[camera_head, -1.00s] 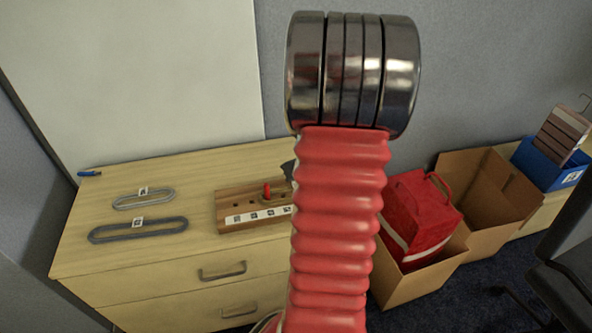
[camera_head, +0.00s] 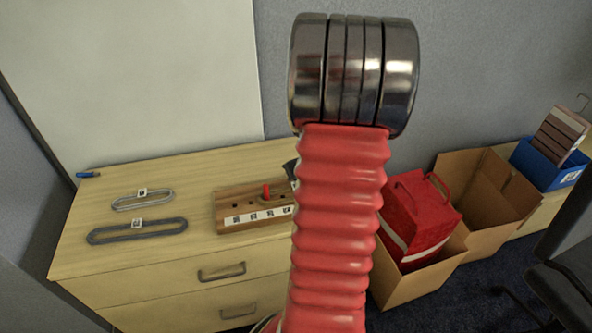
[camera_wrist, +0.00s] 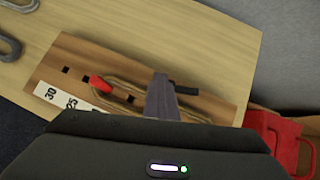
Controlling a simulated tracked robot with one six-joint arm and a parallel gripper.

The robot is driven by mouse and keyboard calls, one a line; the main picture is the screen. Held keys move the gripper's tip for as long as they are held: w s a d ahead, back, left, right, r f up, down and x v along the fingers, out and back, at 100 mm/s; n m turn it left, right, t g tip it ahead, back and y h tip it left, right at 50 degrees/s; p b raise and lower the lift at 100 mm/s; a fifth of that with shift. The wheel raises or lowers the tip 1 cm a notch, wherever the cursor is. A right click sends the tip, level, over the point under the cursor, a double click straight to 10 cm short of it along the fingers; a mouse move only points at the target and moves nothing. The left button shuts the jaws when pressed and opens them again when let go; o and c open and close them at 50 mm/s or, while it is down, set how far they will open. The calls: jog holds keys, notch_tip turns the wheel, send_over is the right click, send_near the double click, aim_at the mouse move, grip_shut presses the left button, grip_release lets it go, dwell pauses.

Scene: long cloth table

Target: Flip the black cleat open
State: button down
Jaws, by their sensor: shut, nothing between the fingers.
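The wooden board (camera_head: 235,204) lies on the cabinet top, with a red peg (camera_head: 266,190) standing up from it. It also shows in the wrist view (camera_wrist: 208,85), with the red peg (camera_wrist: 100,84) and a cord-like loop around dark slots. A small black piece, which looks like the black cleat (camera_wrist: 187,90), sticks out to the right of my fingers on the board; the rest is hidden behind them. My gripper (camera_wrist: 161,80) is shut and empty, pointing over the board beside the black piece. I cannot tell whether it touches.
Two grey oval loops (camera_head: 137,230) lie on the cabinet top (camera_head: 110,185) at left, with a blue item (camera_head: 88,174) behind. A red bag (camera_head: 415,215) in a cardboard box and another open box (camera_head: 490,195) stand at right. A wall rises behind.

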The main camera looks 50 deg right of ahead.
jog(key=shift+s+d+r, duration=0.15)
jog(key=shift+s+d, duration=0.25)
jog(key=shift+d, duration=0.25)
jog(key=a, duration=0.1)
jog(key=s+a+r, duration=0.1)
jog(key=a, duration=0.1)
jog(key=s+a, duration=0.1)
jog(key=shift+a+r, duration=0.2)
jog(key=shift+r, duration=0.05)
jog(key=s+a+r, duration=0.3)
jog(key=a+r, duration=0.1)
jog(key=r, duration=0.2)
jog(key=shift+s+a+r, duration=0.35)
jog(key=shift+r, duration=0.05)
jog(key=w+a+r+n+g+y, duration=0.1)
jog(key=w+a+r+n+y, duration=0.15)
jog(key=a+n, duration=0.75)
jog(key=w+a+r+n+y, duration=0.1)
jog(key=w+a+r+n, duration=0.2)
jog(key=a+n, duration=0.7)
jog(key=s+a+r+n, duration=0.3)
jog(key=a+n, duration=0.3)
jog(key=n, duration=0.4)
jog(key=s+a+r+n, duration=0.3)
jog(key=a+n, duration=0.4)
jog(key=n, duration=0.3)
jog(key=shift+s+a+n+g, duration=0.2)
jog(key=shift+s+n+g, duration=0.1)
jog(key=shift+s, duration=0.15)
